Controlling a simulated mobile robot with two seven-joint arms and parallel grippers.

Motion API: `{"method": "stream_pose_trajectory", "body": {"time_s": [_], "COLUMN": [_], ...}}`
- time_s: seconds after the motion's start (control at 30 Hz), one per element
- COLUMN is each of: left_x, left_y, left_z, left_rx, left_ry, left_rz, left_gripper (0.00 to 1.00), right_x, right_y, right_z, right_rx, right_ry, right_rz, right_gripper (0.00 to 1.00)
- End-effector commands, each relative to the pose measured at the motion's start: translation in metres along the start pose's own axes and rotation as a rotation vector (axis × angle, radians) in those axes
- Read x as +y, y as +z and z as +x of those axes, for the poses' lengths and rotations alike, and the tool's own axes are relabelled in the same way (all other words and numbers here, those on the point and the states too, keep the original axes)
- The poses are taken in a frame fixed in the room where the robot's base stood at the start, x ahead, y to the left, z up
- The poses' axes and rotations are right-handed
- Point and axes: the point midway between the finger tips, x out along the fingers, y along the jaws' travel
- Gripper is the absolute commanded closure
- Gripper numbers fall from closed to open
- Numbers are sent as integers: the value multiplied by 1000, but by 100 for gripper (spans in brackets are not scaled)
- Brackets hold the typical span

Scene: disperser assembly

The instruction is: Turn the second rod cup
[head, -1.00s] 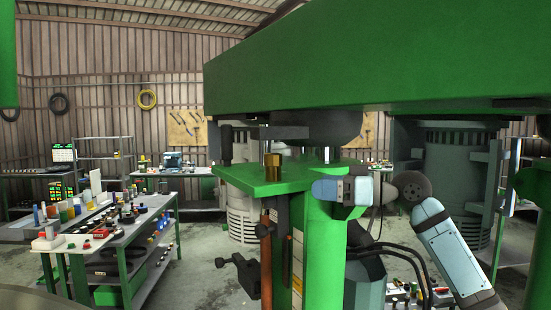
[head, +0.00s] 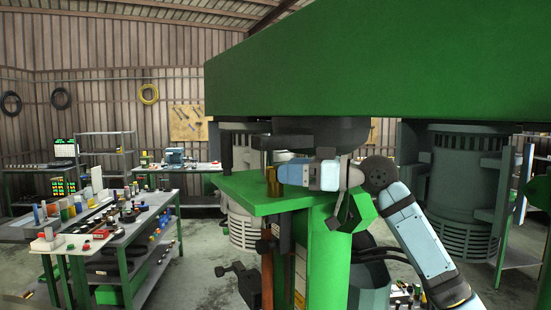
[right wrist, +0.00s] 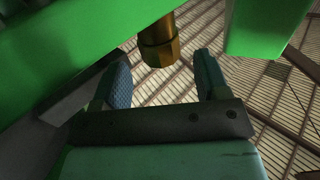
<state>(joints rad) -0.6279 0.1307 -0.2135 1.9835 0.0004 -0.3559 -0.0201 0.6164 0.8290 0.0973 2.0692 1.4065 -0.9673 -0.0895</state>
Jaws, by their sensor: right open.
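A brass cup (head: 272,183) stands on the green plate (head: 245,196) in the head view, with more brass just behind it, beside my right arm. In the right wrist view, a brass hexagonal rod cup (right wrist: 160,43) with a dark ring sits just beyond and between my fingertips, apart from both. I cannot tell which brass piece in the head view it is. My left gripper is not in view.
A large green beam (head: 400,60) hangs over the plate. Green machine parts flank the cup closely in the right wrist view. A parts bench (head: 120,235) stands at the left. A grey slatted machine (head: 455,185) stands behind on the right.

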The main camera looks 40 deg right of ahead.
Motion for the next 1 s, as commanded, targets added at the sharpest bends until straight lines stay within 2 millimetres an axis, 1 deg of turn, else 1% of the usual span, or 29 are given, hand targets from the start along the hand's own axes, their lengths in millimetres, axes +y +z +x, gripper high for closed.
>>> {"method": "stream_pose_trajectory", "body": {"time_s": [0.03,0.1,0.23,0.33,0.47,0.6,0.63,0.83,0.87,1.0], "left_x": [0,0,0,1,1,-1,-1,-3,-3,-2], "left_y": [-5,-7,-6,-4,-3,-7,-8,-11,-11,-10], "left_z": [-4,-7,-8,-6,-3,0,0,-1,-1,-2], "left_rx": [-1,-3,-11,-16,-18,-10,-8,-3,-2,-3], "left_ry": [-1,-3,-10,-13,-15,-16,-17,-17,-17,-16], "left_rz": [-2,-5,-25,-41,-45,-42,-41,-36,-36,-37], "left_gripper": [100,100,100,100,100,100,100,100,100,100], "right_x": [-1,-1,0,-1,0,0,0,0,0,0], "right_y": [-4,-4,-2,0,0,1,1,0,0,0], "right_z": [9,19,32,38,39,39,39,39,39,39], "right_rx": [2,2,0,0,-1,-1,-1,-1,-1,-1], "right_ry": [-3,-3,-2,-1,0,0,0,0,0,3], "right_rz": [1,1,1,-1,-2,-1,-1,-1,-1,-1], "right_gripper": [32,32,32,32,32,32,34,80,81,81]}}
